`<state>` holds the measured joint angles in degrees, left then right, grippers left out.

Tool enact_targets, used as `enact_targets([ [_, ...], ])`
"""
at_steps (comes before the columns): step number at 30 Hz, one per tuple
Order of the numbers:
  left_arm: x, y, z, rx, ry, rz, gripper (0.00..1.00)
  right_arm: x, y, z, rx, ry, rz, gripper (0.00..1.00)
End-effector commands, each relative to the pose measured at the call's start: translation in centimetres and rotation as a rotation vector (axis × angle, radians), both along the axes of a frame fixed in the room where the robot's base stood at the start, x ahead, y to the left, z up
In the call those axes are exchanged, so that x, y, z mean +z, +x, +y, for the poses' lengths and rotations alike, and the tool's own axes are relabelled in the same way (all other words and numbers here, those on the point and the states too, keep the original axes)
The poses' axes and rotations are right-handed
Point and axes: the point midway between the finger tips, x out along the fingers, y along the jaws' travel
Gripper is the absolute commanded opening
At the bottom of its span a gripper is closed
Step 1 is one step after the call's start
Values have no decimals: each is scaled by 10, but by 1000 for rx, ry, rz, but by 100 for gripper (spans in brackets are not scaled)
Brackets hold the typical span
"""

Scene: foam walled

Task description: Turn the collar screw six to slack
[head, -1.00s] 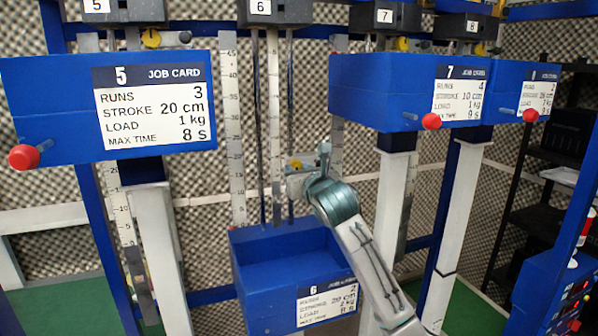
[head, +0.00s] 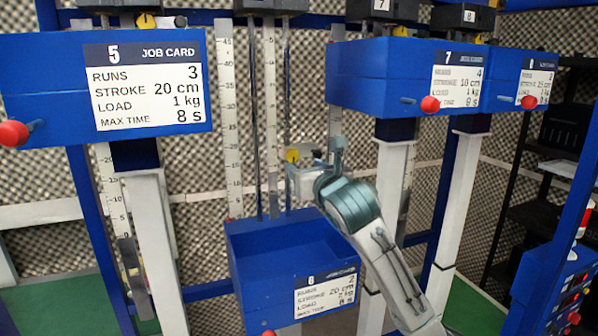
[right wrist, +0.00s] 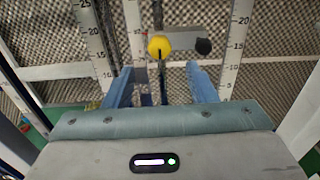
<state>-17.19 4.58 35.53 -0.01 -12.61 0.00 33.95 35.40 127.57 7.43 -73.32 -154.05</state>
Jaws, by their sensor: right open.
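The collar screw at station six has a round yellow knob (head: 292,155), in front of the ruler between two upright rods. In the right wrist view the yellow knob (right wrist: 160,46) shows near the top centre, with a dark stem or mark below it. My right gripper (head: 318,165) is just right of and below the knob in the head view. In the right wrist view its two blue fingers (right wrist: 162,80) are spread and empty, one on each side below the knob. I see no contact with the knob. My left gripper is out of view.
Station six's blue box (head: 262,228) hangs below the knob. Raised blue boxes stand left, station five (head: 45,85), and right, station seven (head: 375,60), with red knobs in front. A black knob (right wrist: 203,47) sits right of the yellow one in the wrist view.

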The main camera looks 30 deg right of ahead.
Motion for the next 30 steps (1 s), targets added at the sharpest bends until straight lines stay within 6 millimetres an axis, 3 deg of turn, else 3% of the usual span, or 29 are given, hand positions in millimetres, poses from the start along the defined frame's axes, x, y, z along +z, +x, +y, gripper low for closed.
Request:
enact_targets([
  [3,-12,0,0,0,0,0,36,-2,-21,5,0,-4,-2,51],
  [9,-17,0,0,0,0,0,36,0,-39,9,0,-1,-1,51],
  [30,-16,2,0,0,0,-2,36,0,-40,10,0,0,0,51],
])
